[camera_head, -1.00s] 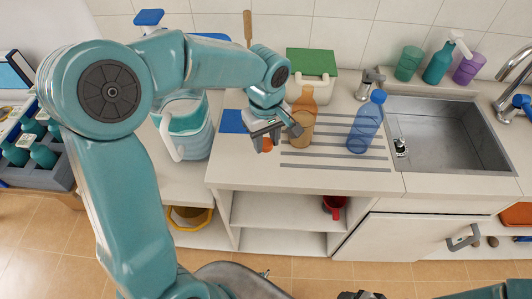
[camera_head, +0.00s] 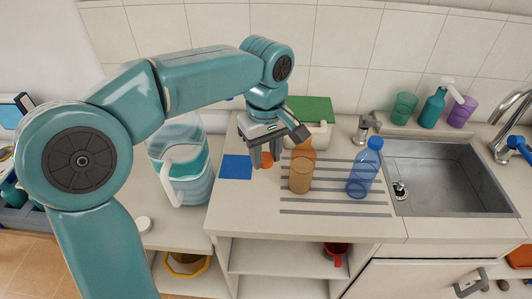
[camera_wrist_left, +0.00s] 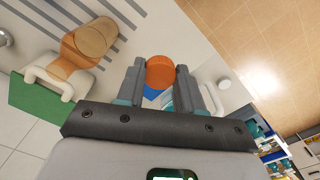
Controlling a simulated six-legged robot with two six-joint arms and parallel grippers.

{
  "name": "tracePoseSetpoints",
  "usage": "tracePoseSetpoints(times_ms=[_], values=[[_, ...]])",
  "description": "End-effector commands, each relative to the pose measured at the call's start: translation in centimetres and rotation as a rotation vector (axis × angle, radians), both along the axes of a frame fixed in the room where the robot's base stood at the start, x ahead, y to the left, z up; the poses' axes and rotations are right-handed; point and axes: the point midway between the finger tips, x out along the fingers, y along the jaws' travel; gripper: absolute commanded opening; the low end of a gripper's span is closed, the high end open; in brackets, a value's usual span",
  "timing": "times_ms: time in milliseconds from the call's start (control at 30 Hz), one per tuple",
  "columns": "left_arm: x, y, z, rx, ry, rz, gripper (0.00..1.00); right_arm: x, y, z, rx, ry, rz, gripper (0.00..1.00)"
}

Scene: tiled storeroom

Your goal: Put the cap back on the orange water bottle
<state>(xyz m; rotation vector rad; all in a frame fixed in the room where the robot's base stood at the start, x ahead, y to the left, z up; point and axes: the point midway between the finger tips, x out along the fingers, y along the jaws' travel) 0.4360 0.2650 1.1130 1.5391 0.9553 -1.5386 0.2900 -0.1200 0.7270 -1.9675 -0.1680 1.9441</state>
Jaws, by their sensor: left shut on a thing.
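The orange water bottle (camera_head: 301,172) stands upright on the counter, see-through, with no cap on its neck. It also shows in the left wrist view (camera_wrist_left: 93,40) at the upper left. My left gripper (camera_head: 265,163) is shut on the orange cap (camera_head: 267,159), to the left of the bottle and apart from it. In the left wrist view the cap (camera_wrist_left: 160,72) sits between the two fingertips (camera_wrist_left: 160,78). The fingers partly hide the cap in the head view. My right gripper is not in view.
A blue capped bottle (camera_head: 362,174) stands right of the orange one, before the sink (camera_head: 450,172). A pitcher (camera_head: 185,180) stands left, beside a flat blue square (camera_head: 236,167). A white holder (camera_head: 320,133) and green board (camera_head: 308,107) are behind.

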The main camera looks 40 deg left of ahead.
Motion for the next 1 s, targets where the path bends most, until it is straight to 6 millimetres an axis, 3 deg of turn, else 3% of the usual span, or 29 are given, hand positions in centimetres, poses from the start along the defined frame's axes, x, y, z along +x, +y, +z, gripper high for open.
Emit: tracePoseSetpoints(times_ms=[167, 400, 500, 633, 867, 900, 933, 1000], values=[[1.1, -1.2, -3.0, 0.009, 0.009, -0.188, 0.09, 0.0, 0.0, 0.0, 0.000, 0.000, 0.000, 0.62], [3.1, -5.0, -12.0, 0.009, 0.013, -0.797, 0.09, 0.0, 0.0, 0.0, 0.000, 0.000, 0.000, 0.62], [3.3, -6.3, -14.6, 0.004, 0.008, -0.990, 0.09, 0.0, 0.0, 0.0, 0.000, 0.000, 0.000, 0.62], [3.3, -7.0, -16.0, 0.001, 0.002, -1.104, 0.09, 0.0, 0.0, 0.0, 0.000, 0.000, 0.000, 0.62], [3.3, -7.0, -16.1, 0.001, 0.000, -1.115, 0.09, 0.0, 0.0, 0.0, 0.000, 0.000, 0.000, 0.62], [3.3, -7.0, -16.1, 0.001, 0.000, -1.115, 0.09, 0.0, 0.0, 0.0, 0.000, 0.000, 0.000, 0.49], [3.3, -7.0, -16.1, 0.001, 0.000, -1.114, 0.09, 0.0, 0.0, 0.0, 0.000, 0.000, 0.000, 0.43], [3.3, -7.0, -16.1, 0.001, 0.000, -1.113, 0.09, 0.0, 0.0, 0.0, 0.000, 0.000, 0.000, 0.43]])
